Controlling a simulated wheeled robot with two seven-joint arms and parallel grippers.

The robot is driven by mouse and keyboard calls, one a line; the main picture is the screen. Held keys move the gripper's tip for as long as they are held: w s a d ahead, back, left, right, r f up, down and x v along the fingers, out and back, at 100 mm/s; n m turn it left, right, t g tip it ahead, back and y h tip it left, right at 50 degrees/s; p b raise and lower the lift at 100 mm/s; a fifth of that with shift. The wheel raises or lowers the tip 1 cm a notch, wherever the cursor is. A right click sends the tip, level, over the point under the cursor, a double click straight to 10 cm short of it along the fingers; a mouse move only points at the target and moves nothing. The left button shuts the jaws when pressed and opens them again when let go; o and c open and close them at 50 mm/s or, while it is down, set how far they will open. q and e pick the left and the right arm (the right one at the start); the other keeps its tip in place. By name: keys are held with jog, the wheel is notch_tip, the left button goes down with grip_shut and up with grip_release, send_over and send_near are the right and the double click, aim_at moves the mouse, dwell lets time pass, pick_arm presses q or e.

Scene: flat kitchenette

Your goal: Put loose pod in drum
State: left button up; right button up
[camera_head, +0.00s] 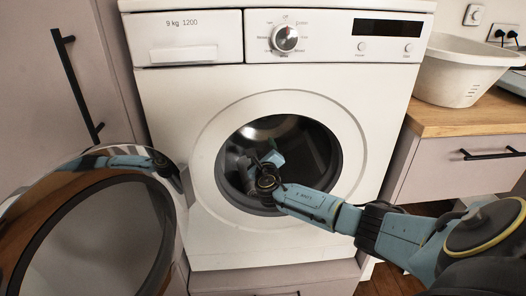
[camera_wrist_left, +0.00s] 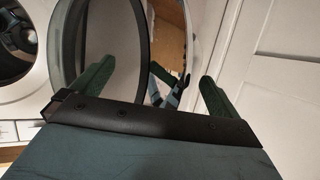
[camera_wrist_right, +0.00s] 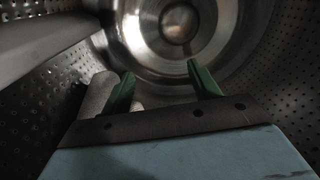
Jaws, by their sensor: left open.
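The washing machine drum (camera_head: 302,150) is seen through the open round opening. My right gripper (camera_head: 265,168) is inside it. In the right wrist view the right gripper's fingers (camera_wrist_right: 160,80) stand apart, with perforated drum wall around them and the shiny drum back ahead. A pale rounded thing (camera_wrist_right: 96,95) shows beside and behind the left finger; I cannot tell whether it is the pod. No pod is clearly recognisable in any view. My left gripper (camera_wrist_left: 157,85) is open and empty in front of the round door (camera_wrist_left: 112,40); it is out of the head view.
The washer door (camera_head: 50,205) is swung open to the left, and its shiny rim mirrors a blue arm. A white basin (camera_head: 462,72) stands on the wooden counter (camera_head: 450,117) at right. Cabinet fronts with black handles flank the machine.

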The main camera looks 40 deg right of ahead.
pick_arm(q)
jog(key=shift+f, duration=0.1)
jog(key=s+a+f+g+y+p, duration=0.1)
jog(key=s+a+f+g+p, duration=0.2)
jog(key=s+f+g, duration=0.2)
jog(key=s+a+f+g+y+p, duration=0.2)
jog(key=s+a+f+g+p, duration=0.1)
jog(key=f, duration=0.7)
jog(key=shift+s+a+n+g, duration=0.3)
jog(key=shift+s+a+g, duration=0.3)
jog(key=shift+s+g, duration=0.7)
pick_arm(e)
jog(key=v, duration=1.3)
jog(key=shift+s, duration=0.2)
pick_arm(q)
jog(key=shift+s, duration=0.2)
pick_arm(e)
jog(key=shift+a, duration=0.15)
